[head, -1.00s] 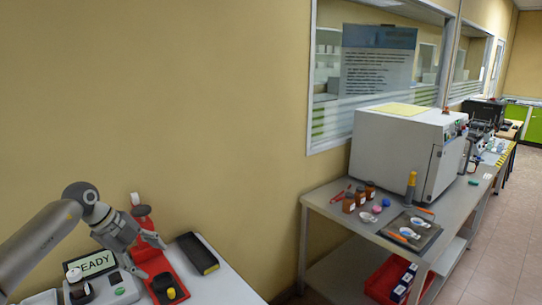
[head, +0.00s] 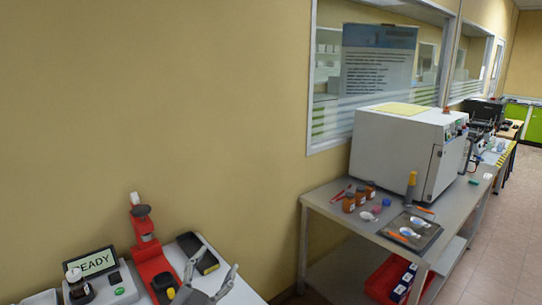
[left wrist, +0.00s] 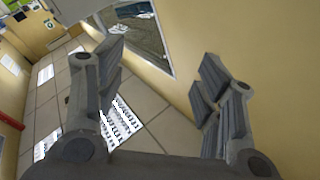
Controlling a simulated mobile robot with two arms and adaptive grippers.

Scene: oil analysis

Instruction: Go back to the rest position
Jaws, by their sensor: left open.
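My left gripper (head: 213,268) is at the bottom of the head view, over the front of the near table (head: 243,292). Its fingers are spread and point up, with nothing between them. My right gripper is not in view.
A grey bench (head: 325,203) holds a white machine (head: 395,150).

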